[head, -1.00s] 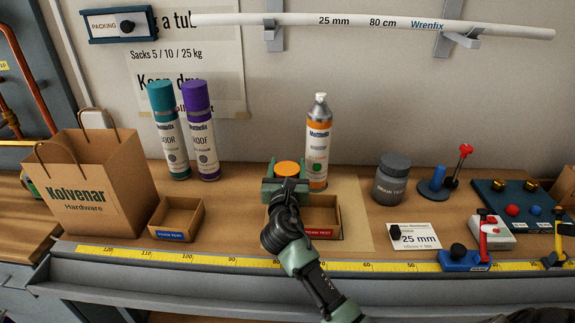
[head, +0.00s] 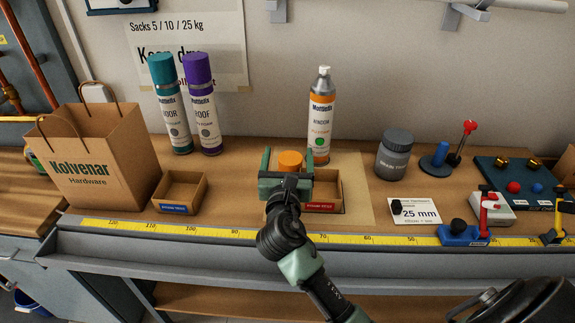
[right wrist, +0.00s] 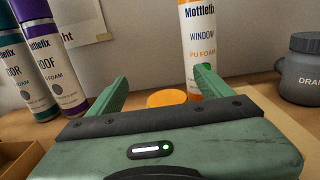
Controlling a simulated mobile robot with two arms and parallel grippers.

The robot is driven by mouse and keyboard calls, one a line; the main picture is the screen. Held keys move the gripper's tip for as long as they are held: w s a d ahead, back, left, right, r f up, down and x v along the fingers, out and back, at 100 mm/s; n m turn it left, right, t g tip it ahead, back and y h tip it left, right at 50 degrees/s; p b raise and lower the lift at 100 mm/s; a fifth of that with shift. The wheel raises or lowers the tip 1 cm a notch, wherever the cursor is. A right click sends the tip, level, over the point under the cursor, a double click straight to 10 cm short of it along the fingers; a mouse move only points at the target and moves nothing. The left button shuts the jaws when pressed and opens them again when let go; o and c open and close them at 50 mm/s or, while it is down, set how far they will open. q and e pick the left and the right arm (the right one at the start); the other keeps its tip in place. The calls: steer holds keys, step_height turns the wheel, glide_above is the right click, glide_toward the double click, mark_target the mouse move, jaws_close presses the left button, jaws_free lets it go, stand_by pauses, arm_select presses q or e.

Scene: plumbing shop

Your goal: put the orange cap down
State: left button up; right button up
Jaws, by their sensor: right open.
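The orange cap (head: 290,160) is between the spread fingers of my right gripper (head: 287,168), behind the small cardboard tray on the right. It also shows in the right wrist view (right wrist: 166,98) between the green fingers (right wrist: 160,100), with gaps on both sides. My right gripper is open. The cap's underside is hidden behind the gripper, but it appears to be at the worktop. The window foam can (head: 320,115), with an orange band and a bare silver top, stands upright behind and to the right of the cap. My left gripper is not in view.
A cardboard tray (head: 341,191) is right beside the gripper; another tray (head: 205,190) is to its left. Teal (head: 171,105) and purple (head: 202,105) cans stand behind, left. A grey jar (head: 394,155) stands right. A yellow tape (head: 390,240) runs along the front edge.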

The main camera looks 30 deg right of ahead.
steer(key=v, duration=0.3)
steer(key=shift+s+a, duration=0.15)
stand_by(0.4)
